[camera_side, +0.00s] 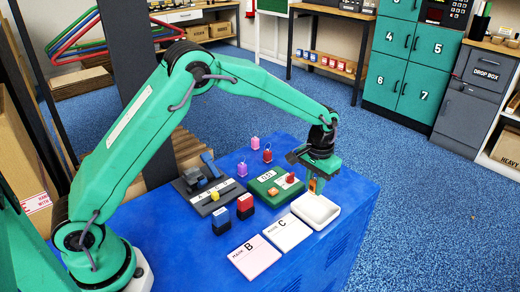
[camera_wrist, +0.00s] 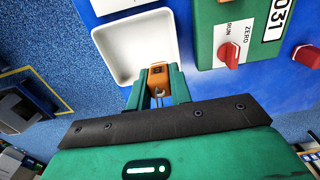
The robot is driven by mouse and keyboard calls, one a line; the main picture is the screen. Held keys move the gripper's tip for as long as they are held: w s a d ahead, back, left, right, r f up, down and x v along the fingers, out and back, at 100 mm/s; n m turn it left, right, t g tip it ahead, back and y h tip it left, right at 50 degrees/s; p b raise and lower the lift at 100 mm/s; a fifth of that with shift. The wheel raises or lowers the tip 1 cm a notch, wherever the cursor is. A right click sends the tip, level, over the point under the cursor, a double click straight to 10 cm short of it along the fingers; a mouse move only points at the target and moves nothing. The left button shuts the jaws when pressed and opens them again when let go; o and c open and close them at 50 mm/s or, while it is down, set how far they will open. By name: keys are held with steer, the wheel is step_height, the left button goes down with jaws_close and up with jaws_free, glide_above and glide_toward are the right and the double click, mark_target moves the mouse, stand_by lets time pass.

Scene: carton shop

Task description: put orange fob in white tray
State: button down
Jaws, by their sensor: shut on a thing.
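The orange fob (camera_wrist: 158,76) is held between the two fingers of my gripper (camera_wrist: 158,92) in the wrist view. In the side view the fob (camera_side: 312,185) hangs below my gripper (camera_side: 315,178), at the back edge of the white tray. The white tray (camera_side: 316,210) is empty as far as I can see and lies on the blue cabinet top. In the wrist view the tray (camera_wrist: 112,42) is just beyond the fingertips, and the fob overlaps its right part. I cannot tell the fob's exact height above the tray.
Cards marked B (camera_side: 254,257) and C (camera_side: 287,232) lie in front. A red-and-black block (camera_side: 245,206) and a blue-and-black block (camera_side: 221,219) stand nearby. Pink, red and purple fobs stand behind.

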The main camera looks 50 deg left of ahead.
mark_target(313, 194)
steer(key=shift+w+a+f, duration=0.1)
steer(key=shift+w, duration=0.05)
steer(key=shift+f, duration=2)
steer(key=shift+f, duration=0.15)
steer(key=c, duration=1.3)
jaws_free()
steer(key=shift+o, duration=0.2)
steer(key=shift+r, duration=0.2)
step_height(313, 194, up, 11)
steer(key=shift+r, duration=0.5)
